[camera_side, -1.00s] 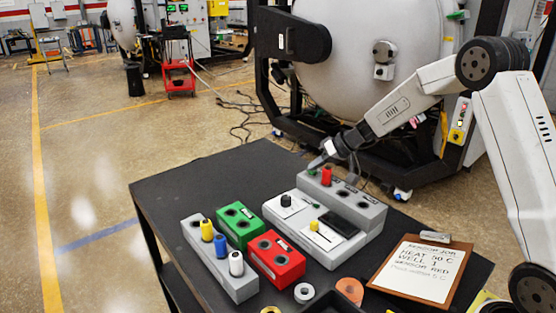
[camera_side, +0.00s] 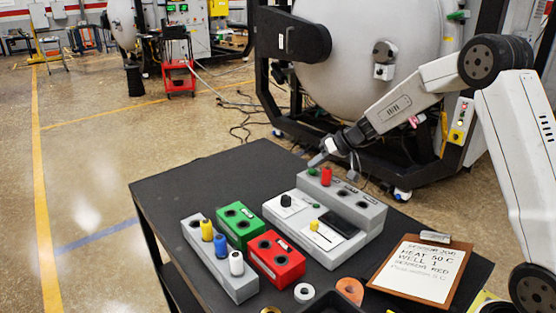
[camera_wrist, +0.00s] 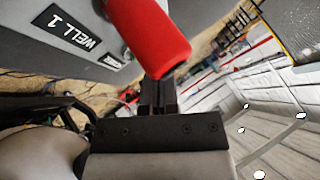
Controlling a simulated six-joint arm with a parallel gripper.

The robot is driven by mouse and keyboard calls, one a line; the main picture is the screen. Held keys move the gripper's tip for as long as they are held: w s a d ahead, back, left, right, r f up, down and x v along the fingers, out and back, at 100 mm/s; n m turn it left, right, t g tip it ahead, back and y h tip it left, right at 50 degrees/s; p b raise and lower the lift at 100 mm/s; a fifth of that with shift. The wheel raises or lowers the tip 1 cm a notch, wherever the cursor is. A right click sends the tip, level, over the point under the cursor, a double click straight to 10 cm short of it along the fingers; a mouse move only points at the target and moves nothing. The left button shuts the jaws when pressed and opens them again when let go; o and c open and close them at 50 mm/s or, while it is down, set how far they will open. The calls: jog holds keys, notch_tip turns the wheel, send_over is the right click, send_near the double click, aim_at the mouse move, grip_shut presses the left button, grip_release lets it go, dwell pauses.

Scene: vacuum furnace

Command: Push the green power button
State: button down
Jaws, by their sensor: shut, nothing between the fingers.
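The green power button (camera_side: 313,205) is a small dark green spot on the pale front panel of the grey heater unit (camera_side: 372,228), between the black knob (camera_side: 286,200) and the yellow control (camera_side: 314,225). My gripper (camera_side: 320,160) is shut and empty. It is above the back left end of the unit, apart from the button. In the wrist view my shut fingers (camera_wrist: 158,96) are beside the red sensor (camera_wrist: 148,35), which stands in the unit by the WELL 1 label. The red sensor also shows in the side view (camera_side: 326,177). The button is not visible in the wrist view.
A grey rack (camera_side: 218,262) with yellow, blue and white pieces, a green block (camera_side: 239,224) and a red block (camera_side: 276,258) stand left of the unit. A clipboard (camera_side: 421,270) lies to the right. The back left of the black table (camera_side: 215,180) is clear.

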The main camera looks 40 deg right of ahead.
aim_at(316, 171)
jog(key=shift+r, duration=3)
jog(key=shift+a+f, duration=0.1)
jog(key=s+a+f+g, duration=0.1)
jog(key=s+a, duration=0.1)
jog(key=s, duration=0.1)
jog(key=s+a+f+g+h, duration=0.1)
jog(key=s+a+f, duration=0.1)
jog(key=s, duration=0.2)
jog(key=s+a+f+g+h, duration=0.1)
jog(key=s+a+f, duration=0.1)
jog(key=s, duration=0.1)
jog(key=shift+s, duration=0.15)
jog(key=s+a+f+h, duration=0.1)
jog(key=s, duration=0.4)
jog(key=s+a+f+n+g+h, duration=0.1)
jog(key=s+f, duration=0.1)
jog(key=s, duration=0.3)
jog(key=s+a+f+h, duration=0.1)
jog(key=s+a+f, duration=0.1)
jog(key=s, duration=0.4)
jog(key=shift+n+g, duration=0.4)
